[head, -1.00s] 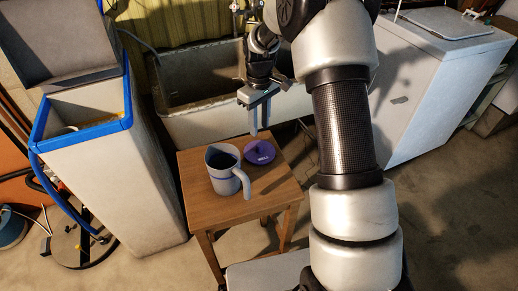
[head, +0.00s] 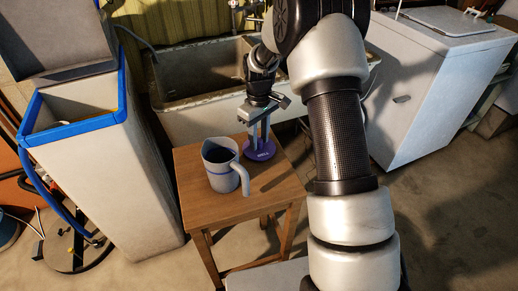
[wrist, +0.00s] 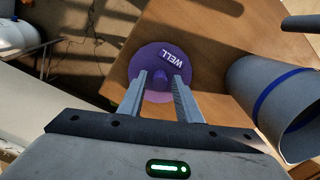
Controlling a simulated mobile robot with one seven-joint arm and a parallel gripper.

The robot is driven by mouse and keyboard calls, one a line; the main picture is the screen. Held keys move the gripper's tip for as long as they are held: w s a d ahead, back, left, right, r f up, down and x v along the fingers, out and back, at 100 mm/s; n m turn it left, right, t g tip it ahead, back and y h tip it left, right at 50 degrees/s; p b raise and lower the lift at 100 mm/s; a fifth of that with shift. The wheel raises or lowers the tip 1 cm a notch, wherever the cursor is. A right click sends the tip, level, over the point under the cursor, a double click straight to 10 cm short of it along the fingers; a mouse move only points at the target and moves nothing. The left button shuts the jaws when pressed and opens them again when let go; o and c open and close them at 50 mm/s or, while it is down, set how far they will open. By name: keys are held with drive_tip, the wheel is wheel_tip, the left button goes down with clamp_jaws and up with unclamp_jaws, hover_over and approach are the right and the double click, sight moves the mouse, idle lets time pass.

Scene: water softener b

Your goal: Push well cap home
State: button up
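The purple well cap (wrist: 160,62), a round disc marked WELL with a small raised knob, lies on the wooden stool. In the head view the cap (head: 260,154) is at the stool's far right, partly hidden by my fingers. My gripper (wrist: 160,80) points down over the cap, with its two fingers apart on either side of the knob. In the head view my gripper (head: 259,149) is low at the cap. Whether the fingers touch the cap is not clear.
A grey jug (head: 222,175) with a blue band stands on the wooden stool (head: 215,207), left of the cap. A tall pale bin with a blue rim (head: 75,126) stands open at left. A stone sink (head: 195,88) is behind, and a white chest (head: 420,80) at right.

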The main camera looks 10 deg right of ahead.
sight(259, 140)
drive_tip(key=shift+c, duration=0.4)
clamp_jaws()
drive_tip(key=shift+r+p, duration=1.3)
drive_tip(key=shift+r, duration=0.45)
